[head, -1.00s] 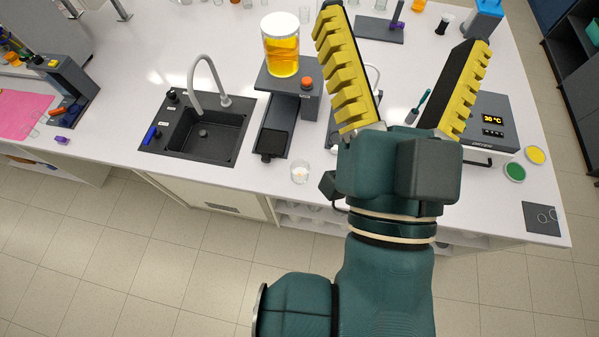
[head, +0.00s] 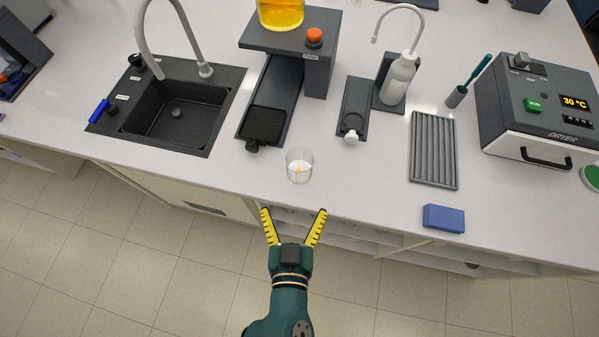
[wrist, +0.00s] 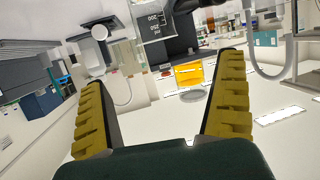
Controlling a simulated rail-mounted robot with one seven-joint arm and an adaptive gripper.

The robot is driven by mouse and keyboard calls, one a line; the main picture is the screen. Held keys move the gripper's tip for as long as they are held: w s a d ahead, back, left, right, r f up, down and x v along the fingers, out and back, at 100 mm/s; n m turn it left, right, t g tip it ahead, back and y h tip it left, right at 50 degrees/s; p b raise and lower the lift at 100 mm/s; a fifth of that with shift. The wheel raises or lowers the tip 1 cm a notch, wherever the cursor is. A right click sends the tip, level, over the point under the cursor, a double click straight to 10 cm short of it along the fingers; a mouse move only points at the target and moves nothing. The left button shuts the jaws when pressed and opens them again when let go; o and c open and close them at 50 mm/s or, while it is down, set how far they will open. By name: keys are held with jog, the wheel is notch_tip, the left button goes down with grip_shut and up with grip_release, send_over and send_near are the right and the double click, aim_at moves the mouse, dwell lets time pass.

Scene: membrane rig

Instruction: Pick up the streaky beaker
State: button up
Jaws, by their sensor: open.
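A small clear glass beaker (head: 299,167) stands upright on the white counter near its front edge, with a whitish and orange patch low in it. Its streaks are too small to make out. In the wrist view, part of a clear beaker with printed graduations (wrist: 154,22) shows at the top, cut off by the frame. My gripper (head: 294,211) has its yellow ribbed fingers spread and empty, in front of the counter edge and just short of the beaker. The open fingers also frame the wrist view (wrist: 163,72).
A black sink (head: 178,110) and a dark stand with a tray (head: 266,122) lie behind and left. A small dark holder (head: 354,105), wash bottle (head: 398,78), ribbed rack (head: 433,150), blue sponge (head: 443,218) and dryer (head: 540,110) are right. Counter around the beaker is clear.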

send_near(300, 151)
jog(key=w, duration=0.1)
jog(key=x, duration=0.5)
jog(key=shift+w+f, duration=0.3)
jog(key=shift+w, duration=0.05)
jog(key=shift+s, duration=0.1)
jog(key=c, duration=1.2)
